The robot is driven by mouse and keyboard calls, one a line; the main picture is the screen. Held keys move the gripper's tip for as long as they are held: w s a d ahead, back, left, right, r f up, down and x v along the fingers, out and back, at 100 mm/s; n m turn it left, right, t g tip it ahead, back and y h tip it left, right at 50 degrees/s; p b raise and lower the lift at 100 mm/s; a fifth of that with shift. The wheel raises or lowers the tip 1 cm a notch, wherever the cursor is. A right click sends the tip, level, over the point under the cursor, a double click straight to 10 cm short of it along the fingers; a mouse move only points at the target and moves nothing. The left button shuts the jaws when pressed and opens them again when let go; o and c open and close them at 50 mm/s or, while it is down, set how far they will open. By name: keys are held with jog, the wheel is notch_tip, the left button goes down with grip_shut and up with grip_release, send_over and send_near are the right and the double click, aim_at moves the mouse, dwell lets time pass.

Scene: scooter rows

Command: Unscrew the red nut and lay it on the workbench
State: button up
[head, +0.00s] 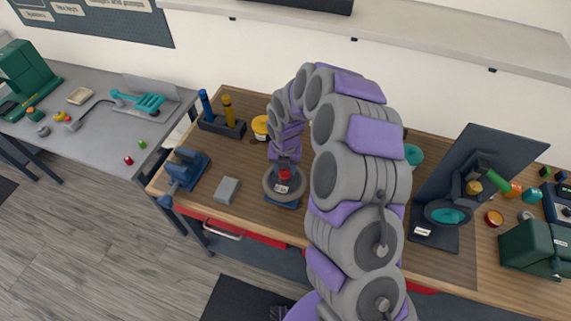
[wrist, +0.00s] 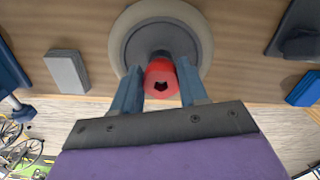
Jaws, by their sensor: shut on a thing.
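The red nut (wrist: 161,79) sits between the two blue fingers of my gripper (wrist: 160,92) in the wrist view. My gripper is shut on it. Behind the nut is a round grey wheel with a pale rim (wrist: 196,32), on a dark axle. In the head view the red nut (head: 284,174) shows at the middle of the wheel (head: 271,187), under my gripper (head: 285,168). The wheel rests on a blue base on the wooden workbench (head: 258,205). Whether the nut is still on the axle's thread cannot be told.
A grey block (head: 227,189) and a blue vise (head: 184,171) stand left of the wheel. A holder with blue and yellow posts (head: 222,125) is behind. A dark fixture (head: 470,190) stands at the right. Bare wood lies between the block and the wheel.

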aim_at(285, 172)
jog(key=n, duration=0.2)
jog(key=s+n+p, duration=0.1)
jog(key=shift+s+a+f+n, duration=0.1)
jog(key=shift+s+f+n, duration=0.05)
jog(key=shift+f+n, duration=0.25)
jog(key=shift+f+n+p, duration=0.1)
jog(key=shift+n+p, duration=0.2)
jog(key=shift+n, duration=0.5)
jog(key=o, duration=0.7)
jog(key=shift+s, duration=0.15)
jog(key=o, duration=0.4)
jog(key=shift+w+d+r, duration=0.2)
jog(key=shift+w+r, duration=0.05)
jog(key=shift+w, duration=0.15)
jog(key=shift+a+r, duration=0.1)
jog(key=shift+r, duration=0.05)
jog(key=shift+w+r, duration=0.1)
jog(key=shift+r, duration=0.2)
notch_tip(285, 172, up, 16)
jog(key=shift+r+p, duration=0.25)
jog(key=shift+p, duration=0.05)
